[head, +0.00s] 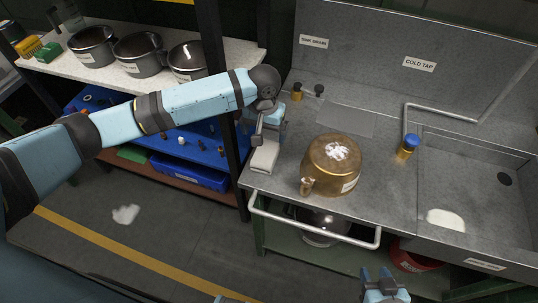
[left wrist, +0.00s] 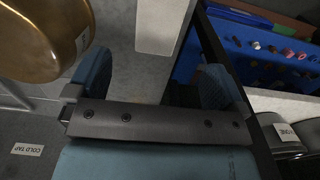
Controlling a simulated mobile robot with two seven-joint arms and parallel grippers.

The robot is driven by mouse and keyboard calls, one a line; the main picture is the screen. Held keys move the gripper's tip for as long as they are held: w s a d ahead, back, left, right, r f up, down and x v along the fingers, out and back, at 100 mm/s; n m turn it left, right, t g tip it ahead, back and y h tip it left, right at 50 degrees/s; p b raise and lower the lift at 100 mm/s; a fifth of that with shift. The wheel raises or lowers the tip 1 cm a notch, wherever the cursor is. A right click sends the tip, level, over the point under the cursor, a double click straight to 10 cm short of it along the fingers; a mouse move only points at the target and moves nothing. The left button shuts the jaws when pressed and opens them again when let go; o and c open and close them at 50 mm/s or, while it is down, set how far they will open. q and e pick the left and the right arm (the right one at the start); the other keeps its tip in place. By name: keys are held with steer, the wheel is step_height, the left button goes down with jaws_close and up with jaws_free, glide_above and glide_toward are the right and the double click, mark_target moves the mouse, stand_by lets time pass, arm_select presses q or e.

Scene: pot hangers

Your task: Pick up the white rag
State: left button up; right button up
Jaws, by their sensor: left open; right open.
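Another white crumpled patch (head: 126,214) lies on the floor at the left, and a flat white patch (head: 446,219) is in the sink; I cannot tell for sure which is cloth. My left gripper (head: 268,133) is open over the counter's left end, left of and apart from the pot. In the left wrist view a pale block (left wrist: 163,25) shows beyond its fingers. My right gripper (head: 384,287) is open at the bottom edge, below the counter's front.
A rail (head: 315,232) runs along the counter front. A dark post (head: 226,100) separates the counter from a shelf with several dark pots (head: 139,54). The yellow-lined floor is mostly clear.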

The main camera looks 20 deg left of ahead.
mark_target(265, 152)
arm_select(q)
steer(key=f+p, duration=0.1)
steer(key=f, duration=1.1)
steer(key=shift+w, duration=0.2)
steer(key=c, duration=1)
steer(key=shift+r, duration=0.1)
step_height(265, 152, up, 20)
steer(key=shift+b, duration=0.5)
